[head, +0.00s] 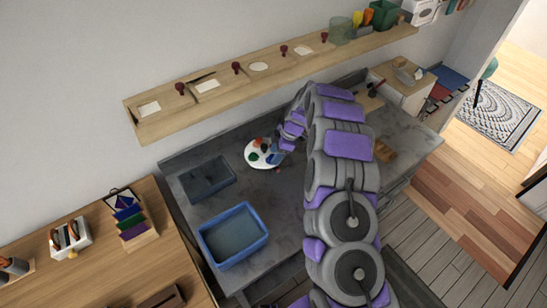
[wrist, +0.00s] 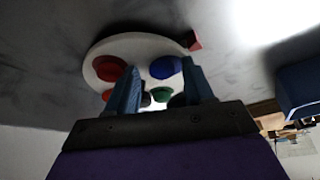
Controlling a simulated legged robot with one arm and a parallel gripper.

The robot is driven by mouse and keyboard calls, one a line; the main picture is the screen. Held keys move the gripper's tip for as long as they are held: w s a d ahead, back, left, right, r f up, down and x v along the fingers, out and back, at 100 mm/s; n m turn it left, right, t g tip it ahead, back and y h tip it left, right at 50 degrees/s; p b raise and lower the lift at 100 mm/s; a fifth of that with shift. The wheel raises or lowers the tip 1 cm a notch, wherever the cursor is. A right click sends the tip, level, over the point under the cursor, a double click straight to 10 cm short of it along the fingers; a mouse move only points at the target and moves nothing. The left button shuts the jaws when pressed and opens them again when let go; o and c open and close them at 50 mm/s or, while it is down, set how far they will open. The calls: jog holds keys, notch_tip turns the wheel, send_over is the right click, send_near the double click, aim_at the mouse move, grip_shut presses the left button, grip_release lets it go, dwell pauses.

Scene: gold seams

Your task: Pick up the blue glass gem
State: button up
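The blue glass gem appears to be the round dark-blue piece (wrist: 165,67) on a white round dish (wrist: 125,46) in the wrist view. It shows between my fingertips, nearer the right finger. My gripper (wrist: 158,72) has two blue fingers spread apart, with nothing visibly held. Whether the fingers reach down around the gem or are still above it, I cannot tell. In the head view the white dish (head: 252,147) lies on the grey counter, with my gripper (head: 281,153) over its right side, partly hiding it.
Red (wrist: 110,68) and green (wrist: 161,94) pieces share the dish. A small red block (wrist: 193,40) is at its edge. A blue basin (head: 232,236) and a dark sink (head: 207,178) are left on the counter. A wooden shelf (head: 215,95) runs above at the wall.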

jog(key=shift+a, duration=0.15)
jog(key=c, duration=0.8)
jog(key=shift+c, duration=0.2)
